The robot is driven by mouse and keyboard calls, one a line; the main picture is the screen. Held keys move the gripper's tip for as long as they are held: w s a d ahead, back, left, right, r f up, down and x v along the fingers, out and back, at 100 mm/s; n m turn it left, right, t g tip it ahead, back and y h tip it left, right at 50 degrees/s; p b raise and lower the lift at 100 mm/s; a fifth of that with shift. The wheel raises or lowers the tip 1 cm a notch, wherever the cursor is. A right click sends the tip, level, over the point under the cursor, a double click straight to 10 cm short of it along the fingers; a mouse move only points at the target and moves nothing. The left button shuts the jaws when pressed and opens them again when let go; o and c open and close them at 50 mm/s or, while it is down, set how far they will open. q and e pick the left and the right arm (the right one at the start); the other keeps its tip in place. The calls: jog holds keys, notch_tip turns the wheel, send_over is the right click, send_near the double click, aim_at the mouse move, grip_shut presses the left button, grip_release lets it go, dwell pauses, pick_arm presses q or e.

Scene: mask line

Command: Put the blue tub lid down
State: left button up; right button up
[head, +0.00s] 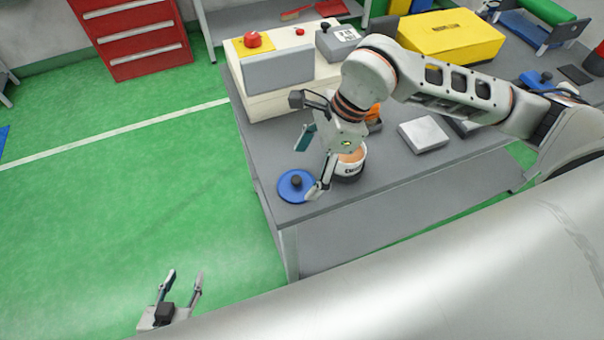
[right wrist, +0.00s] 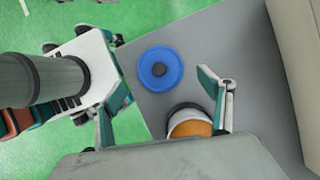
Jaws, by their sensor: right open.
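The blue tub lid (head: 286,191), a round disc with a dark knob, lies flat on the grey table near its front left corner. It also shows in the right wrist view (right wrist: 172,82), clear of both fingers. My right gripper (head: 307,174) is open and empty above the table, close over the lid. The tub (head: 348,169), white and dark with orange-tan contents, stands uncovered just right of the lid, partly behind my right gripper; in the right wrist view the tub (right wrist: 187,125) is partly hidden by a finger. My left gripper (head: 182,287) is open and empty over the green floor.
The grey table (head: 262,155) ends just left of the lid. A cream machine (head: 275,97) with a red button stands behind. A light grey block (head: 423,134) lies right of the tub, and a yellow box (head: 450,38) stands at the back.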

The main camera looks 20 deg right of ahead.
jog(key=v, duration=0.8)
jog(key=shift+s, duration=0.1)
